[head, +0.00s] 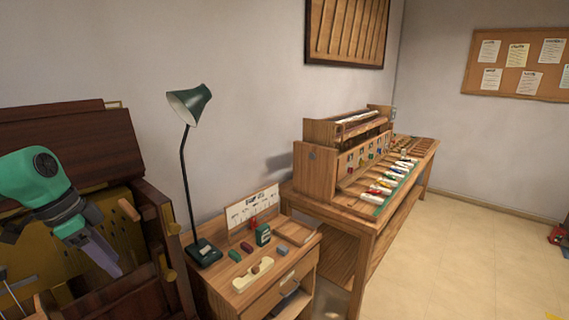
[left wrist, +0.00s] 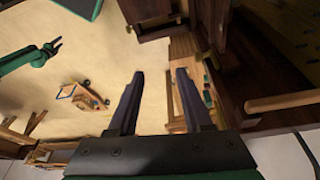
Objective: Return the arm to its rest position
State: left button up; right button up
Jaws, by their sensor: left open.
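My left arm is green and comes in from the left in the head view. Its gripper (head: 103,258) points down in front of the dark wooden piano-like case at the left. In the left wrist view the two dark fingers of this gripper (left wrist: 160,72) stand apart with nothing between them. Beyond them are the floor and wooden furniture. Another green arm, which looks like my right one, shows at the left edge of the left wrist view. Its small gripper (left wrist: 55,43) is over the floor, too small to tell open from shut. The right gripper is not in the head view.
A small wooden cabinet (head: 266,300) holds a green lamp (head: 190,105), a card and small items. A workbench (head: 365,225) with a wooden keyboard rack (head: 316,172) stands behind it. The dark wooden case (head: 95,150) is close to my left arm. Floor (head: 470,255) at right is mostly clear.

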pick_arm(q)
jog(key=w+d+f+n+t, duration=0.2)
jog(key=f+t, duration=0.4)
jog(key=f, duration=0.2)
jog(key=w+d+f+n+t, duration=0.1)
jog(key=w+d+f+t, duration=0.15)
jog(key=f+t, duration=0.35)
jog(key=s+d+f+n+g+y, duration=0.15)
jog(key=s+d+f+g, duration=0.3)
jog(key=s+f, duration=0.5)
jog(key=s+d+f+n+g+y, duration=0.1)
jog(key=s+d+f+n+g, duration=0.4)
jog(key=s, duration=0.7)
jog(key=s+a+f+m+g+b, duration=0.1)
jog(key=s+f+b, duration=0.15)
jog(key=f, duration=1.35)
jog(key=s+f+m+g+b, duration=0.1)
jog(key=f+b, duration=0.3)
jog(key=f, duration=1.1)
jog(key=s+a+f+g+b, duration=0.1)
jog(key=s+a+f+b, duration=0.1)
jog(key=s+f, duration=1.3)
jog(key=shift+s+a+f+b, duration=0.35)
jog(key=shift+a+f+b, duration=0.1)
jog(key=shift+b, duration=0.3)
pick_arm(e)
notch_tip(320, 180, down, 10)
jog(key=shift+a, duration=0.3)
